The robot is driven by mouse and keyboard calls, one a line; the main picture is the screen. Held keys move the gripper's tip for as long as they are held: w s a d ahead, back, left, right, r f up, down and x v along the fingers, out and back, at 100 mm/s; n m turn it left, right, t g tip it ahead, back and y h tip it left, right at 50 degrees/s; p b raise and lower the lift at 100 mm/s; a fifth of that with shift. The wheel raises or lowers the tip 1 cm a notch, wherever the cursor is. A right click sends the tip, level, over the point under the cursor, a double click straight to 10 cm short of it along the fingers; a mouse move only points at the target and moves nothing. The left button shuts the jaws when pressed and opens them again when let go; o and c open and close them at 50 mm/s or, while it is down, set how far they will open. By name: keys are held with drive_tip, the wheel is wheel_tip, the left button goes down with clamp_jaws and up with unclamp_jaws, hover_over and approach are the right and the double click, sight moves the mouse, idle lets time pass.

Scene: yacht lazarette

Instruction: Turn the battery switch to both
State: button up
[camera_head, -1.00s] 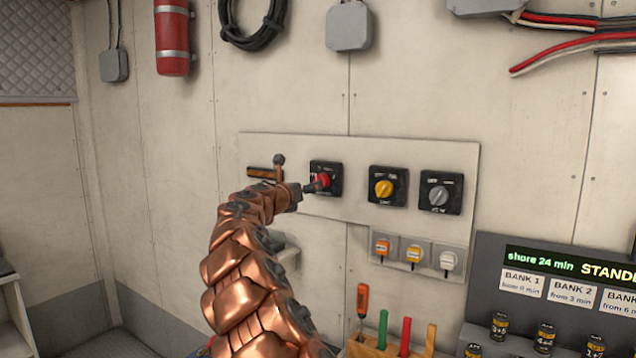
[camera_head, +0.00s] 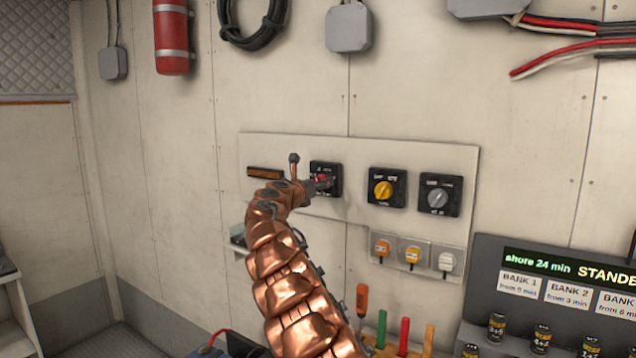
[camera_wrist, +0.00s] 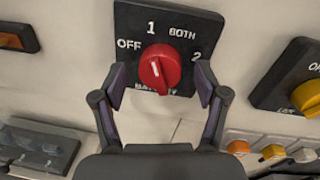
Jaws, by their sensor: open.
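The battery switch is a black square plate with a red knob (camera_wrist: 160,69), labelled OFF, 1, BOTH and 2 in the wrist view. The knob's white mark points up and slightly left, roughly toward 1. BOTH stands to the upper right of the knob. My gripper (camera_wrist: 159,86) is open, with one finger on each side of the knob's lower part; I cannot tell whether either touches it. In the head view the switch plate (camera_head: 333,171) is on the wall panel, and my gripper (camera_head: 318,187) partly hides the knob.
A yellow-knob switch (camera_head: 383,189) and a grey-knob switch (camera_head: 437,198) sit to the right on the same panel. Small orange, yellow and white toggles (camera_head: 412,254) are below. An amber strip (camera_head: 265,173) is to the left. Upright tools (camera_head: 405,335) stand lower down.

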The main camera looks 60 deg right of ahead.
drive_tip(key=shift+d, duration=0.25)
drive_tip(key=shift+c, duration=0.4)
drive_tip(key=c, duration=1.1)
drive_tip(key=shift+f, duration=0.1)
drive_tip(key=shift+f+m+h+b, duration=0.15)
drive_tip(key=shift+m+h+b, duration=0.15)
drive_tip(key=shift+m+b, duration=3.6)
drive_tip(key=shift+m+g+p, duration=0.3)
drive_tip(key=shift+m+p, duration=0.15)
drive_tip(key=shift+m, duration=0.25)
